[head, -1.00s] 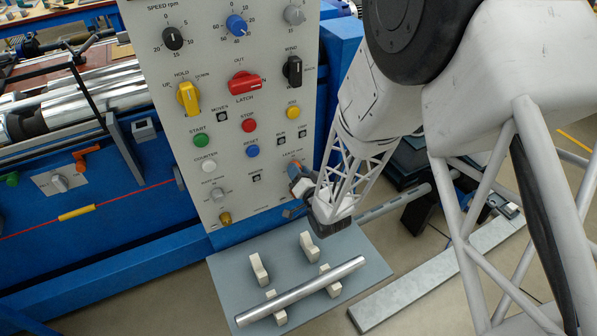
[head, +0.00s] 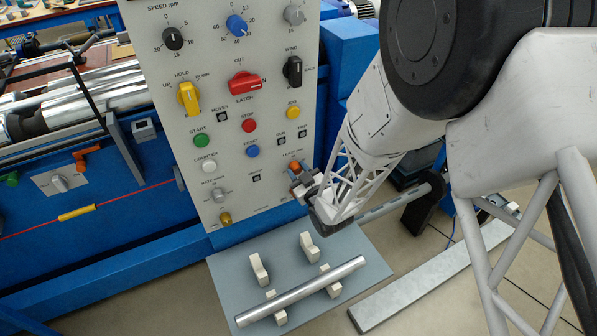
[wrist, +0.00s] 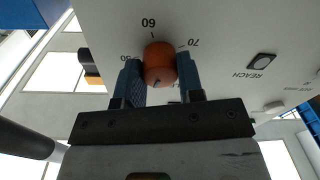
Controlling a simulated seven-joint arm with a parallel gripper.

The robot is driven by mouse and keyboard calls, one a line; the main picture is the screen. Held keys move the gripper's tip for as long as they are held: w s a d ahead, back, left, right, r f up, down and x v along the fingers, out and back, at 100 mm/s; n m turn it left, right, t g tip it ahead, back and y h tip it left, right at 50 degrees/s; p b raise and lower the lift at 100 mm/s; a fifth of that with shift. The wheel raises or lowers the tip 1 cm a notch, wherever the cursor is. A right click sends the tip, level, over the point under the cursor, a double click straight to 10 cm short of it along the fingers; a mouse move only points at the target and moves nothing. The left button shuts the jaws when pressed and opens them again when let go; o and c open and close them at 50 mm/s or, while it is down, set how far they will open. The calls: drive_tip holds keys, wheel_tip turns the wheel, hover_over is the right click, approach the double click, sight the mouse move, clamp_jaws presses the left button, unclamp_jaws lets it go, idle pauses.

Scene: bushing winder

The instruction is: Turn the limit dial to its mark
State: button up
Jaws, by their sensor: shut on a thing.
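The limit dial is an orange-red round knob (wrist: 159,60) on the grey panel, seen close in the wrist view between scale numbers 50, 60 and 70. The numbers appear upside down there. In the head view the knob (head: 293,166) shows small at the panel's lower right, partly behind my gripper. My gripper (wrist: 158,72) has one blue finger on each side of the knob and is shut on it. In the head view my gripper (head: 304,183) is against the panel. I cannot tell which number the dial points to, and its target mark is not clear.
A REACH button (wrist: 261,62) lies right of the knob in the wrist view. On the panel above are a blue button (head: 252,151), a red latch knob (head: 243,84) and other controls. Below, a metal rod (head: 300,292) rests on cream supports on a grey plate (head: 225,270).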

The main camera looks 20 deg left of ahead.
drive_tip(key=n, duration=0.3)
drive_tip(key=shift+n, duration=0.3)
idle(0.4)
drive_tip(key=o, duration=0.9)
drive_tip(key=shift+d, duration=0.1)
drive_tip(key=shift+v, duration=3.8)
drive_tip(key=shift+r, duration=0.1)
